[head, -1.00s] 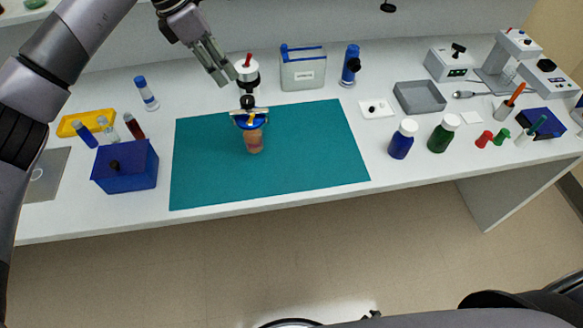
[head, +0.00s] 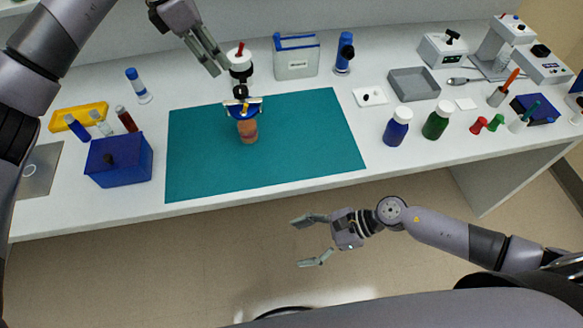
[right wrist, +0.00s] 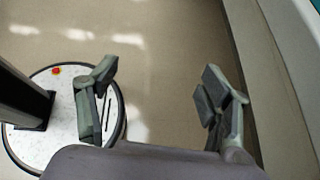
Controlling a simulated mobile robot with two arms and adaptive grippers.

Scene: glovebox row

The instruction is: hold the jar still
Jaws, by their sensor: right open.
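The jar (head: 248,132), with orange-brown contents and a blue lid (head: 240,112), stands upright on the teal mat (head: 300,150). A pale bar with a yellow part lies across the lid's top. My left gripper (head: 220,72) is above the bench, behind and left of the jar and apart from it. Its two fingers lie close together from this angle, so I cannot tell whether it is open. My right gripper (head: 302,242) is open and empty in front of the bench, below its front edge. Its spread fingers also show in the right wrist view (right wrist: 160,85), with only floor between them.
A white-and-black device with a red top (head: 240,62) stands just behind the jar. A blue box (head: 120,163) is at the left. A blue bottle (head: 397,128) and a green bottle (head: 437,122) stand right of the mat. The mat's right part is clear.

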